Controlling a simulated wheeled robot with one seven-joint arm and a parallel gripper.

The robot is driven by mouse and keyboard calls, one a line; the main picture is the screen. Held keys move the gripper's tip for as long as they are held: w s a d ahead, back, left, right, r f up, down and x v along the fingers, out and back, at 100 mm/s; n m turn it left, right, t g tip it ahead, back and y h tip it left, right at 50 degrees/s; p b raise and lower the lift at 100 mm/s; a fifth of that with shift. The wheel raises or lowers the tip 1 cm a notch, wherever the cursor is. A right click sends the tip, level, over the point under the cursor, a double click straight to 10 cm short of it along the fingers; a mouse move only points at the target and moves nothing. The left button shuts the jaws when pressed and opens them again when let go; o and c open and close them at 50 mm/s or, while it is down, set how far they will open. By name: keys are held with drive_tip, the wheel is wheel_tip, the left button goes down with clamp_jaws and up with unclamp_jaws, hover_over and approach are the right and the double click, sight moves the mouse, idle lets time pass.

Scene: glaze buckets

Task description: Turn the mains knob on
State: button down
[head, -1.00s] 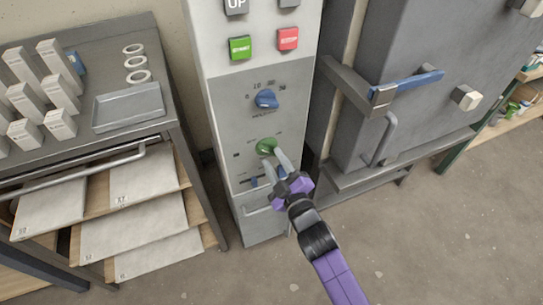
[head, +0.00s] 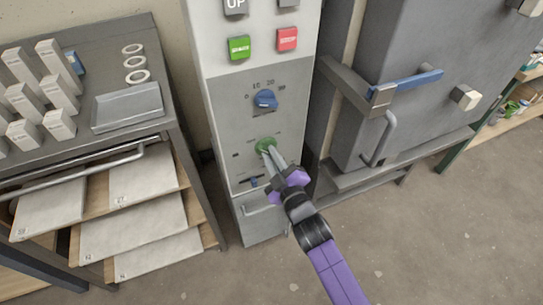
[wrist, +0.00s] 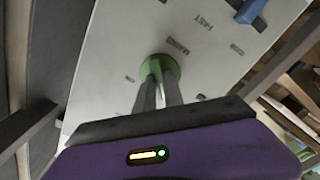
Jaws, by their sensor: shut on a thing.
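The green mains knob (head: 266,145) is on the lower front of the grey control panel (head: 225,110). In the wrist view the green knob (wrist: 160,66) sits at the tips of my gripper's fingers, near the printed word MAINS. My gripper (head: 270,152) reaches in from the lower right, its two fingers close together and shut on the knob. In the wrist view my gripper (wrist: 158,80) covers the lower part of the knob. The knob's exact pointer direction is hidden by the fingers.
Above are a blue dial (head: 265,99), a green button (head: 239,47) and a red button (head: 287,38). A small blue slider (head: 254,182) lies just below left of the gripper. A kiln with a blue-handled latch (head: 405,84) stands right, a shelved rack (head: 180,150) left.

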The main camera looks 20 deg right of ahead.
drive_tip(key=shift+m, duration=0.3)
drive_tip(key=m, duration=0.3)
drive_tip(key=shift+m, duration=7.1)
drive_tip(key=c, duration=1.4)
unclamp_jaws()
drive_tip(key=shift+c, duration=0.2)
drive_tip(key=shift+s, duration=0.1)
